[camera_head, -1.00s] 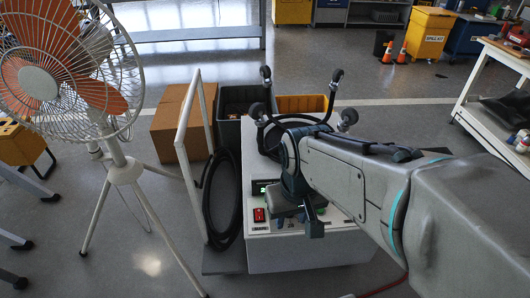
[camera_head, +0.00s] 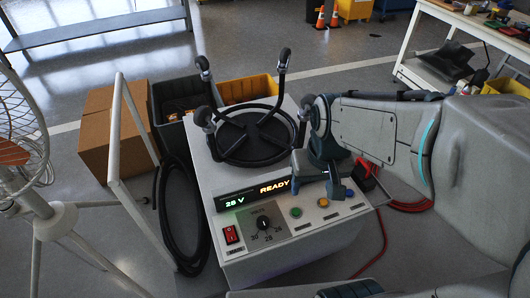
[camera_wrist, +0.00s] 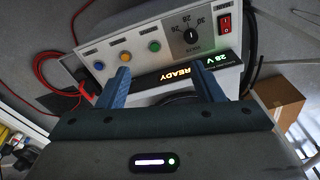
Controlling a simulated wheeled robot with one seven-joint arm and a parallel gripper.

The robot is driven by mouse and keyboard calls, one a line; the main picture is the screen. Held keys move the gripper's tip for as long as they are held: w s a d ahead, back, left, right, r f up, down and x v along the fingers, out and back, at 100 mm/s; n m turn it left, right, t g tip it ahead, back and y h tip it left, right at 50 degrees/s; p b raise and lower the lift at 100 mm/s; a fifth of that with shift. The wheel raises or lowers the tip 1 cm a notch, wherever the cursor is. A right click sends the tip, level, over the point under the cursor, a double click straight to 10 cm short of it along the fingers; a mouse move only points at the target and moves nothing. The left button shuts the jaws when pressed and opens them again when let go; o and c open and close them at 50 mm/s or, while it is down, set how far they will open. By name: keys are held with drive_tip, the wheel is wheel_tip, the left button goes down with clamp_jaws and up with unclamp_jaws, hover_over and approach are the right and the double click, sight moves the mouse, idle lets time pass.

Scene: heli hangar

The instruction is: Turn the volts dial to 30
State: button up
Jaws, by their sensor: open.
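The volts dial (camera_head: 265,223) is a round black knob on the sloped front panel of a white power unit (camera_head: 225,182). Several numbers stand around it, including 30; its exact setting is hard to read. It also shows in the wrist view (camera_wrist: 191,36), upside down. The lit display (camera_head: 253,194) shows READY and a voltage that looks like 28 V in the wrist view. My gripper (camera_wrist: 163,80) is open and empty, its blue fingers apart over the panel's top edge. In the head view my gripper (camera_head: 337,188) is right of the dial, not touching it.
A red switch (camera_head: 231,235) is left of the dial; green (camera_head: 296,212), orange and blue buttons are right of it. A white handle (camera_head: 125,140) rises at left, near a fan stand (camera_head: 45,225).

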drive_tip(key=n+g+b, duration=0.1)
drive_tip(key=n+b, duration=0.1)
drive_tip(key=b, duration=0.5)
approach(263, 221)
drive_tip(key=f+b, duration=0.2)
drive_tip(key=f, duration=0.1)
drive_tip(key=f+b, duration=0.1)
drive_tip(key=f, duration=0.2)
drive_tip(key=f+b, duration=0.2)
drive_tip(key=f, duration=0.1)
drive_tip(key=shift+w+a+b, duration=0.15)
drive_tip(key=shift+w+b, duration=0.1)
drive_tip(key=shift+b, duration=0.05)
drive_tip(key=c, duration=1)
